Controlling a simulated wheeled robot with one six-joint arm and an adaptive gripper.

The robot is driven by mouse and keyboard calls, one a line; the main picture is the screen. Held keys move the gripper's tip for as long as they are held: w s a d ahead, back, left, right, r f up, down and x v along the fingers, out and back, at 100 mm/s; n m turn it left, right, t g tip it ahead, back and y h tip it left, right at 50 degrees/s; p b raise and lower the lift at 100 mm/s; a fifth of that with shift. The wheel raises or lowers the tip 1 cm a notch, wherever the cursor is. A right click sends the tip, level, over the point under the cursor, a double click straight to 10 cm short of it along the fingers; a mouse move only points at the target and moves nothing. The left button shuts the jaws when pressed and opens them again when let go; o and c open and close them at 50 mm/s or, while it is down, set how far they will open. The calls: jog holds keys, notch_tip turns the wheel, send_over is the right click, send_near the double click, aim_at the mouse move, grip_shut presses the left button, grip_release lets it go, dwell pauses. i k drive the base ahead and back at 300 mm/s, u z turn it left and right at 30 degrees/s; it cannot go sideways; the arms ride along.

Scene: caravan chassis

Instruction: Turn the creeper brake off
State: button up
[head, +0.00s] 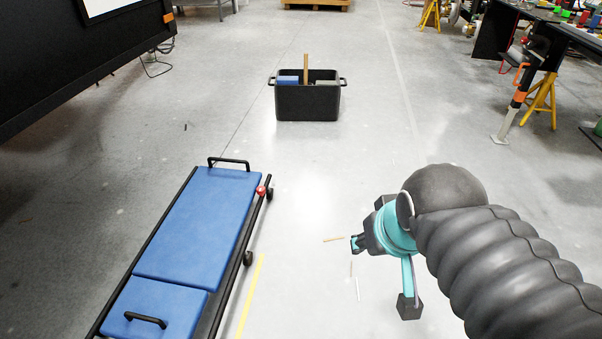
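The creeper is a long, low board with blue pads (195,225) and a black frame, lying on the floor at the left of the head view. A small red knob (261,190), which looks like its brake control, sits on the right rail near the far end, by a black wheel. My gripper (382,275), turquoise and black, is to the right of the creeper, apart from it and from the knob. Its two dark tips look spread, with bare floor between them, and it holds nothing visible. The knob's exact setting is too small to tell.
A black tote (308,103) with items inside stands ahead on the floor. A dark chassis body (70,70) overhangs the left. A workbench and yellow stands (540,100) are at the right. Yellow floor tape (250,295) runs beside the creeper; the floor between is largely clear.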

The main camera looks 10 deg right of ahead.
aim_at(261, 189)
jog(key=z, duration=0.15)
jog(key=i, duration=1.25)
jog(key=u, duration=0.3)
